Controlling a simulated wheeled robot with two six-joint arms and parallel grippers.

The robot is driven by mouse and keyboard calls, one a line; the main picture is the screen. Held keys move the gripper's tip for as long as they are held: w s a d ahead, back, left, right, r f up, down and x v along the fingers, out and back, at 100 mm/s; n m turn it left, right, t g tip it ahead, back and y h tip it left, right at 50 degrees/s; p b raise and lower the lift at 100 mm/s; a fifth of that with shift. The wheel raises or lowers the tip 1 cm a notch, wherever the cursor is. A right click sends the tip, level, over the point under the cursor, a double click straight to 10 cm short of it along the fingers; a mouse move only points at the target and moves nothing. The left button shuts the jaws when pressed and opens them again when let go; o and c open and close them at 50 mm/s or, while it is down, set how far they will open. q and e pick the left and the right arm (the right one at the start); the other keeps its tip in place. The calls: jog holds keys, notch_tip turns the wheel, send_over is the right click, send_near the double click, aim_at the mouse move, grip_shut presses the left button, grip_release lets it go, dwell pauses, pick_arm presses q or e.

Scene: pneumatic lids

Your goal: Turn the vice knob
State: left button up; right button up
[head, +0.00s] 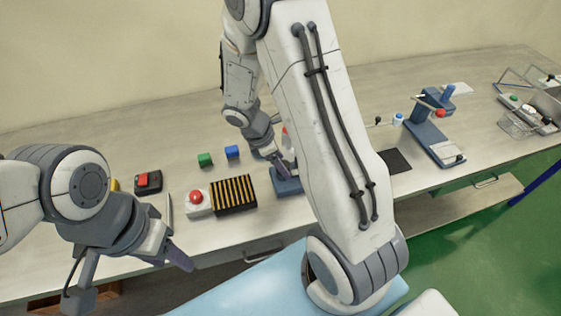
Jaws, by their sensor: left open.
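A small blue fixture (287,187), which looks like the vice, sits near the table's front edge in the middle. My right arm and gripper hide part of it, and I cannot make out its knob. My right gripper (284,166) is just above and at this fixture; I cannot tell whether it touches it or how its jaws stand. My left gripper (132,282) is at the lower left, in front of the table edge. It is open, with its fingers wide apart and nothing between them.
A blue stand with a red ball (428,137) is right. My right arm crosses the middle.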

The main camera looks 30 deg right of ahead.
grip_shut()
jog(key=shift+r+m, duration=0.1)
jog(key=shift+m, duration=0.2)
